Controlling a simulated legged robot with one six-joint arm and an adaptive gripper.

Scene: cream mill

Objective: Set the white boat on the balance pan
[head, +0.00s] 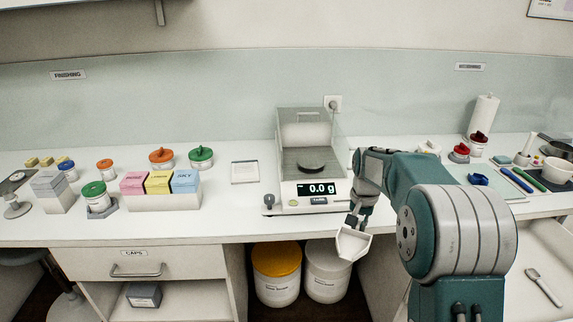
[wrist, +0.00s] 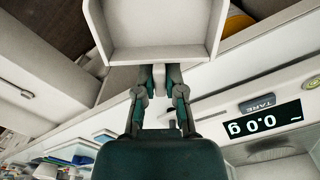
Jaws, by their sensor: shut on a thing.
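The white boat (head: 353,244) is held in my gripper (head: 356,218), in front of the counter's front edge in the head view. In the wrist view my gripper (wrist: 161,82) is shut on the boat's near end, and the boat (wrist: 155,28) looks empty inside. The balance (head: 312,165) stands on the counter behind and left of the gripper, with a clear draft shield. Its display reads 0.0 g. The dark round balance pan (head: 311,166) is inside and looks empty. The pan is not clear in the wrist view.
Left of the balance lie a flat white square (head: 244,172), pink, yellow and blue boxes (head: 159,183) and several lidded jars. A paper towel roll (head: 483,116) and a blue item (head: 478,180) are at right. Two buckets (head: 276,272) stand below the counter.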

